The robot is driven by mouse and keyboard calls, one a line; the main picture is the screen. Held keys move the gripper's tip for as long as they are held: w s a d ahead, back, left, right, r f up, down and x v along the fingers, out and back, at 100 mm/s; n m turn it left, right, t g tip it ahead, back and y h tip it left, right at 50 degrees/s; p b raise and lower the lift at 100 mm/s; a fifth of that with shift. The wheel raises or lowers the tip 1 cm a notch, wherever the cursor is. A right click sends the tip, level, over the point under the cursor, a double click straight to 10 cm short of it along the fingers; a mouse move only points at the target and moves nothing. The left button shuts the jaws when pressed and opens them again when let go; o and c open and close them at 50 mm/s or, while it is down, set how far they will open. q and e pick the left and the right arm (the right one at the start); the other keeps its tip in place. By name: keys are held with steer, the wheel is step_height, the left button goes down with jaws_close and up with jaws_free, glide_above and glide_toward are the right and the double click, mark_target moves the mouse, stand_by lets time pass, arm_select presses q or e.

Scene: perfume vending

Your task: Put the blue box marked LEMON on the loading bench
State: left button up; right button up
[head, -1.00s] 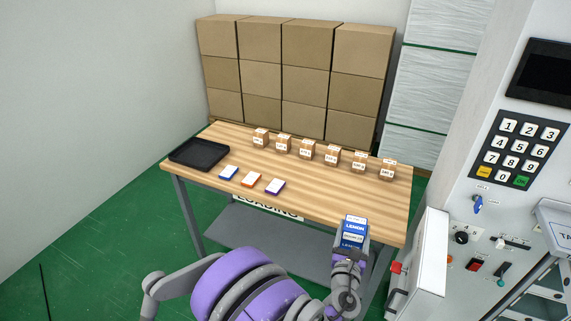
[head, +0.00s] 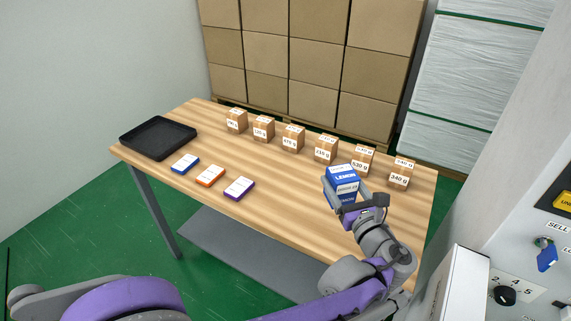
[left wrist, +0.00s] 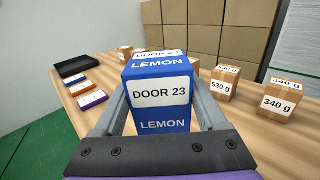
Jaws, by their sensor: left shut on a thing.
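The blue box marked LEMON (head: 341,183) carries a white label reading DOOR 23. My left gripper (head: 350,204) is shut on it and holds it upright over the right part of the wooden loading bench (head: 290,215). In the left wrist view the LEMON box (left wrist: 160,126) sits between the two grey fingers. Its underside is hidden, so I cannot tell whether it touches the bench top. My right gripper is not in view.
Several small brown weight boxes (head: 326,149) stand in a row along the bench's back. A black tray (head: 158,138) and blue, orange and purple flat packs (head: 210,176) lie at left. A machine panel (head: 520,265) stands at right. The bench's front middle is clear.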

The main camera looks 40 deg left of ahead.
arm_select(q)
steer(key=f, duration=0.1)
steer(key=f+b, duration=0.1)
steer(key=f, duration=0.3)
steer(key=shift+s+f+b, duration=0.25)
steer(key=shift+b, duration=0.15)
steer(key=shift+f+b, duration=0.6)
steer(key=shift+f, duration=1.45)
steer(key=shift+f, duration=0.2)
steer(key=o, duration=1.4)
steer(key=shift+r, duration=0.35)
steer(key=v, duration=0.7)
steer(key=shift+d+f+p, duration=0.15)
steer(key=shift+d+p, duration=0.05)
steer(key=shift+p, duration=0.2)
